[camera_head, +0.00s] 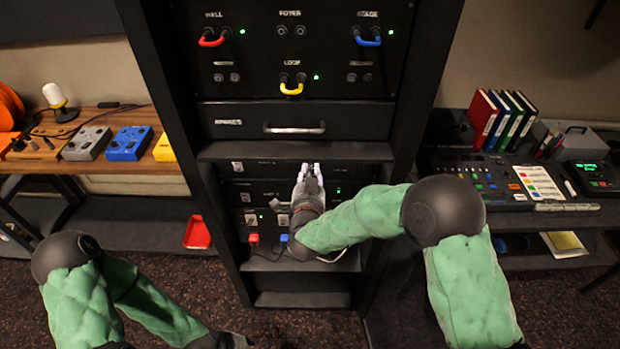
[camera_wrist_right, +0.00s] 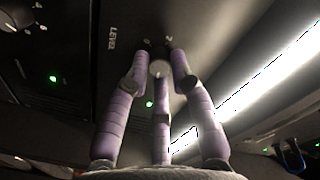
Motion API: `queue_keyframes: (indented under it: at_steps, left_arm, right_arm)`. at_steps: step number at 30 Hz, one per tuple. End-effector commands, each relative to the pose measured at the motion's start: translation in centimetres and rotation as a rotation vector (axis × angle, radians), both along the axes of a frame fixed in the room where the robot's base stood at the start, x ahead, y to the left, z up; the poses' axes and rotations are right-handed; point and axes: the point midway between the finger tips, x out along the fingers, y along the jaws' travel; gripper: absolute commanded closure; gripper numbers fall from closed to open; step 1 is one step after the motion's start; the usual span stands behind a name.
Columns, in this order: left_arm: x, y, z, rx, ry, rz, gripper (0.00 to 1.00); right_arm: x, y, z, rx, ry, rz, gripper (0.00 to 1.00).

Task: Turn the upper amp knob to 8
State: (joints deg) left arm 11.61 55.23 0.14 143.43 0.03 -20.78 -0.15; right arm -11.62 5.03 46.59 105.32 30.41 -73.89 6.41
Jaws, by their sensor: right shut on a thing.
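The upper amp (camera_head: 262,166) is a dark panel in the rack below the drawer, with a second amp (camera_head: 262,195) under it. My right gripper (camera_head: 311,168) reaches in at the upper amp and hides its knob in the head view. In the right wrist view, the fingers of my right gripper (camera_wrist_right: 156,72) are closed around a small round knob (camera_wrist_right: 158,68) on a dark panel with a "LEVEL" label. The dial marks are too small to read. My left arm is at the lower left of the head view; its gripper fingers do not show.
A drawer (camera_head: 295,128) with a bar handle is just above the amps. A patch panel (camera_head: 290,48) with red, blue and yellow cables is higher up. A shelf lip and the rack's side posts frame the amp space closely. Side desks hold pedals (camera_head: 128,143) and a mixer (camera_head: 480,178).

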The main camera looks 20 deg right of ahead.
Motion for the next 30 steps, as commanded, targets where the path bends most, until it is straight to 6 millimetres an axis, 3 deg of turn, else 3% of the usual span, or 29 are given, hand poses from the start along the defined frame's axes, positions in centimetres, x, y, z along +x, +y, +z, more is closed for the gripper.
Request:
queue_keyframes:
  at_steps: [9,28,29,30]
  left_arm:
    - [0.0,0.0,-1.9,0.0,0.0,0.0,0.6]
    - [0.0,0.0,-2.3,0.0,0.0,0.0,0.6]
    - [0.0,0.0,-2.3,0.0,0.0,0.0,0.6]
    - [0.0,0.0,-2.3,0.0,0.0,0.0,0.6]
  right_arm:
    - [0.1,-0.2,0.3,0.152,-0.052,-0.004,1.0]
    - [0.1,-0.3,0.5,0.198,-0.067,-0.005,1.0]
    - [0.1,-0.3,0.5,0.198,-0.068,-0.006,0.73]
    - [0.1,-0.3,0.5,0.198,-0.068,-0.006,0.62]
